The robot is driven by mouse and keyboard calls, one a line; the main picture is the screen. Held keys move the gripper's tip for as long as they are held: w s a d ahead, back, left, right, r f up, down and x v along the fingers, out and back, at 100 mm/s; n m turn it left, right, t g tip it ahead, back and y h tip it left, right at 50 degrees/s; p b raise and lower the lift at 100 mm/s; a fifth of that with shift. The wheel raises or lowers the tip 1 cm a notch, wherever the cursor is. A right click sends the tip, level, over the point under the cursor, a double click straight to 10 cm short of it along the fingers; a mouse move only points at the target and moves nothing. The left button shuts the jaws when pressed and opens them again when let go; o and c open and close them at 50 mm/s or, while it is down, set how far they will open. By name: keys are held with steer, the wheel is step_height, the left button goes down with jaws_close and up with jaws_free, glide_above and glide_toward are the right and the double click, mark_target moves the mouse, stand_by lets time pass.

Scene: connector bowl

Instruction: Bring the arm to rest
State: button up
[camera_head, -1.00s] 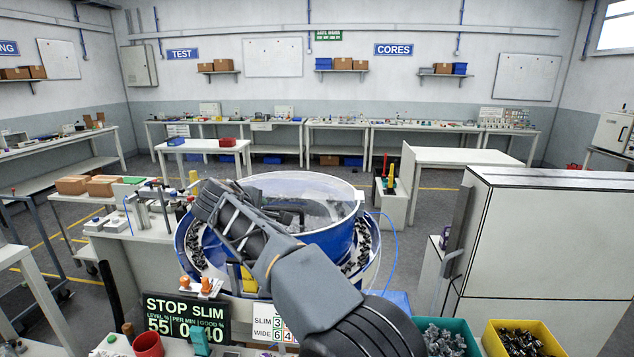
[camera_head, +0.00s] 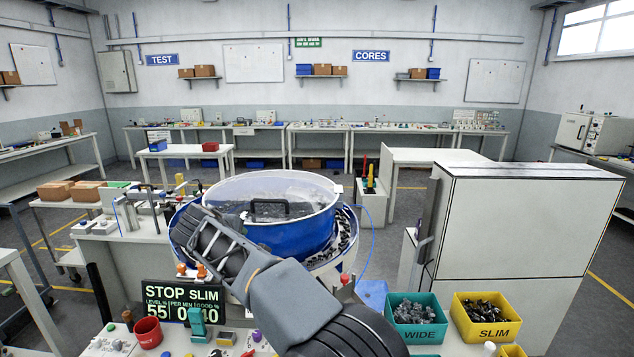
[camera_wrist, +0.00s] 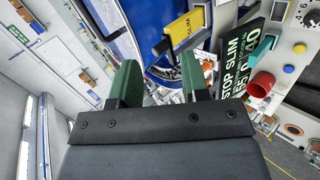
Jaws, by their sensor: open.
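My arm reaches up and left from the bottom of the head view. Its end, my gripper (camera_wrist: 160,78), has its two green fingers apart with nothing between them in the wrist view. In the head view the fingertips are not clear; the wrist end overlaps the front left of the blue connector bowl (camera_head: 290,235). The bowl has a clear cover with a dark handle (camera_head: 268,208). In the wrist view the blue bowl (camera_wrist: 115,25) shows beyond the fingers, with a yellow SLIM tag (camera_wrist: 180,35) near the right finger.
A STOP SLIM display (camera_head: 183,303) and a red cup (camera_head: 148,332) stand at the front left. A teal WIDE bin (camera_head: 416,333) and a yellow SLIM bin (camera_head: 487,334) hold dark parts at the front right. A large white cabinet (camera_head: 520,240) stands behind them.

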steer(key=s+d+f+m+g, duration=0.1)
steer(key=s+d+f+m, duration=0.2)
steer(key=s+d, duration=0.6)
steer(key=s+d+f+m+g+y, duration=0.1)
steer(key=s+d+m, duration=0.6)
steer(key=d, duration=0.8)
steer(key=s+d+f+m+g, duration=0.3)
steer(key=s+d+f+m, duration=0.2)
steer(key=s+d, duration=0.5)
steer(key=shift+s+d+f+m, duration=0.2)
steer(key=shift+s+d+m, duration=0.15)
steer(key=shift+d, duration=0.55)
